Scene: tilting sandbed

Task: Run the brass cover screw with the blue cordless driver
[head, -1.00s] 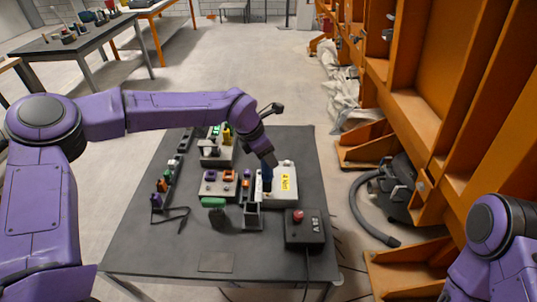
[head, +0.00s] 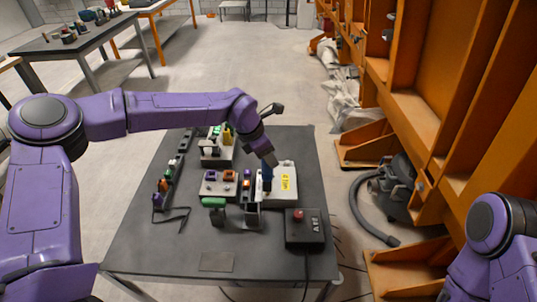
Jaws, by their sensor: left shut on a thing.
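My left gripper (head: 266,158) is shut on the blue cordless driver (head: 267,172), which is upright with its tip pointing down. The driver stands over the left part of a white cover plate (head: 283,187) with a yellow label, on the dark table. The brass cover screw is too small or hidden to make out, so I cannot tell whether the tip touches it. My right arm shows only at the lower right; its gripper is out of view.
A grey block (head: 220,183) with orange and purple parts is left of the plate. A dark box with a red button (head: 304,228) is at the front right. A green-topped part (head: 214,203) stands in front. The table's front left is clear.

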